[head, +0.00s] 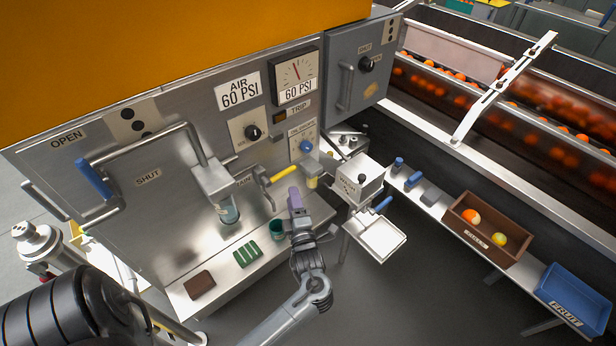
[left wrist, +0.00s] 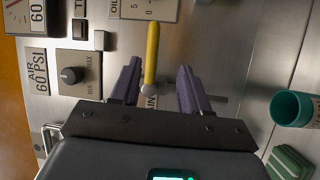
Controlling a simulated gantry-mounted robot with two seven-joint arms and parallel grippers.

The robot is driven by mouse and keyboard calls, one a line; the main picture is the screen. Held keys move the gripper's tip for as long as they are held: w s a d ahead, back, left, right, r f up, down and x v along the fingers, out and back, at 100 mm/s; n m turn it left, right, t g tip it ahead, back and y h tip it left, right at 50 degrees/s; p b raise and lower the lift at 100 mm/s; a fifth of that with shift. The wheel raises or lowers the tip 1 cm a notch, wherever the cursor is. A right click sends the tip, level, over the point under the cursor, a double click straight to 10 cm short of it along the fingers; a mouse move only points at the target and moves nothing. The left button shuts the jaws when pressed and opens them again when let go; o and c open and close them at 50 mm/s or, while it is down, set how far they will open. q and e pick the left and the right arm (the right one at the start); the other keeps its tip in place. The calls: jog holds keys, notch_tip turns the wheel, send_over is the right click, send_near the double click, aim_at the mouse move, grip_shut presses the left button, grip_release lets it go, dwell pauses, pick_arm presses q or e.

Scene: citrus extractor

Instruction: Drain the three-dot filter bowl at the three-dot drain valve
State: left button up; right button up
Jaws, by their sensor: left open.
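A yellow-handled lever (head: 284,174) sticks out from the steel panel beside a partly covered label that seems to read DRAIN (head: 243,181). My left gripper (head: 295,198), with purple fingers, is just below it. In the left wrist view the fingers (left wrist: 153,88) are open and the yellow lever (left wrist: 152,55) reaches between them, apparently untouched. A clear bowl with bluish contents (head: 229,213) hangs under a grey housing left of the lever. A smaller yellowish bowl (head: 312,181) hangs at the right. A plate with three black dots (head: 133,124) is at upper left; which bowl it marks is unclear.
A teal cup (head: 277,230) stands on the ledge below the panel, near my left gripper, beside a green ribbed pad (head: 247,254) and a brown pad (head: 200,285). A white box with a tray (head: 381,237) stands to the right. A pipe handle (head: 95,180) juts out at left.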

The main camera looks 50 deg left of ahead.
aim_at(287, 171)
pick_arm(q)
jog(key=shift+n+y, duration=0.4)
jog(key=shift+n, duration=0.1)
jog(key=x, duration=0.5)
jog(key=b+x, duration=0.1)
jog(key=x, duration=0.4)
jog(key=shift+w+r+b, duration=0.15)
jog(key=shift+r+b, duration=0.1)
jog(key=shift+b, duration=0.05)
pick_arm(e)
jog(key=shift+s+d+f, duration=0.1)
jog(key=shift+d+f, duration=0.1)
jog(key=shift+f, duration=0.3)
jog(key=shift+s+d+f, duration=0.1)
jog(key=shift+d+f, duration=0.05)
jog(key=shift+f, duration=0.3)
pick_arm(q)
grip_shut()
pick_arm(e)
jog(key=shift+a, duration=0.1)
